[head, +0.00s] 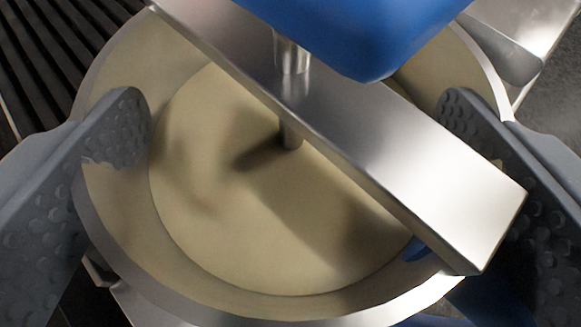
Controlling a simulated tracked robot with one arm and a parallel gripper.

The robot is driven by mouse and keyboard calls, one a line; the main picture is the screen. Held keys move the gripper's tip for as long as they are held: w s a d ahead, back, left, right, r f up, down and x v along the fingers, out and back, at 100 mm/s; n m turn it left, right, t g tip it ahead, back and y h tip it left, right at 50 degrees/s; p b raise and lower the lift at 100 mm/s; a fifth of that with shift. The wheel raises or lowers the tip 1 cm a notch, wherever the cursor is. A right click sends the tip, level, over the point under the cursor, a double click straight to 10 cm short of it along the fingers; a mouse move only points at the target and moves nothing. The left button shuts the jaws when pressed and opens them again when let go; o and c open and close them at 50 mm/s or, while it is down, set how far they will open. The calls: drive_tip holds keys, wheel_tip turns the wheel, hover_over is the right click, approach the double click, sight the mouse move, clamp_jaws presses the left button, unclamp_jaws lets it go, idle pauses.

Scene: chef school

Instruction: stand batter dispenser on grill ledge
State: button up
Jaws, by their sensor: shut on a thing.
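The batter dispenser (250,230) fills most of the head view, seen from above into its round metal bowl with a cream-coloured inside. A wide metal bar (430,175) crosses its top diagonally. A blue part (370,30) sits above the bar, with a thin metal rod running down into the bowl. My gripper (300,125) has its two grey dimpled fingers on the left and right sides of the bowl, shut on the dispenser. The dispenser's underside and what is beneath it are hidden. I cannot tell which surface is the grill ledge.
Dark parallel grill bars (45,55) show at the upper left. A metal piece (530,30) shows at the upper right beside a dark grey surface (560,95). The lower corners are dark and mostly covered by my fingers.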

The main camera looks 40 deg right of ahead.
drive_tip(key=shift+f, duration=0.1)
drive_tip(key=o, duration=1.9)
drive_tip(key=shift+o, duration=0.2)
drive_tip(key=p+v, duration=0.2)
drive_tip(key=v, duration=1)
drive_tip(key=w+a+r+n+t+y, duration=0.1)
drive_tip(key=a+r+t+y, duration=0.15)
drive_tip(key=r, duration=0.75)
drive_tip(key=w+a+r+n+t+y, duration=0.1)
drive_tip(key=a+r+n+t+y, duration=0.2)
drive_tip(key=r, duration=0.8)
drive_tip(key=w+a+r+t+y, duration=0.1)
drive_tip(key=r+t+y, duration=0.25)
drive_tip(key=r, duration=0.65)
drive_tip(key=s+a+r+n+y, duration=0.3)
drive_tip(key=s+a+r+n, duration=0.1)
drive_tip(key=s+r, duration=0.35)
drive_tip(key=s+d+g+h, duration=0.2)
drive_tip(key=s+d+g, duration=0.1)
drive_tip(key=s, duration=0.5)
drive_tip(key=shift+s+d+r+n+h, duration=0.3)
drive_tip(key=shift+s+r+h, duration=0.1)
drive_tip(key=shift+r, duration=0.1)
